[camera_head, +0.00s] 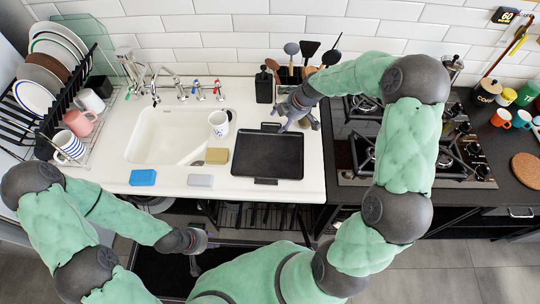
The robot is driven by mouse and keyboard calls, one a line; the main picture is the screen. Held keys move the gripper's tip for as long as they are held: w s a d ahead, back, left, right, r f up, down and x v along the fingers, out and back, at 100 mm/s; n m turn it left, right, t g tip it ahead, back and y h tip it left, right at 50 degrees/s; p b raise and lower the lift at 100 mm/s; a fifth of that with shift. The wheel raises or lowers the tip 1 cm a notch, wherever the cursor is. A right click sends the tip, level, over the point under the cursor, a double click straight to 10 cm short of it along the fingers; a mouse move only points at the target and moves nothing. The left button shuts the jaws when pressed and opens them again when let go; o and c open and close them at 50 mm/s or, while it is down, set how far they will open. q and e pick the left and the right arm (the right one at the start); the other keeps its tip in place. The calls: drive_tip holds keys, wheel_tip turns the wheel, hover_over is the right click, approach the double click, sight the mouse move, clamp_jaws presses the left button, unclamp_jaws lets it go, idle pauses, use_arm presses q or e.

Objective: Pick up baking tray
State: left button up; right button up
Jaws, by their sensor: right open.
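The black baking tray (267,155) lies flat on the white counter, just right of the sink, with a handle at its far and near edges. My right gripper (286,122) is above the tray's far right corner, close to the far handle, with its fingers apart and nothing seen between them. Whether it touches the tray I cannot tell. My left gripper (196,262) hangs low in front of the counter, left of the tray and away from it. Its fingers are small and dark against the floor, so their state is unclear.
A white sink (150,135) holds a mug (219,123). Blue (143,177), grey (201,181) and tan (216,155) sponges lie left of the tray. A utensil holder (290,75) and black canister (263,86) stand behind it. A gas hob (360,150) is right, a dish rack (75,110) left.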

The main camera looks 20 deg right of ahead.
sight(277, 124)
drive_tip(key=b+x, duration=0.1)
drive_tip(key=x, duration=0.3)
drive_tip(key=shift+w+a+f, duration=0.2)
drive_tip(key=shift+f, duration=0.1)
clamp_jaws()
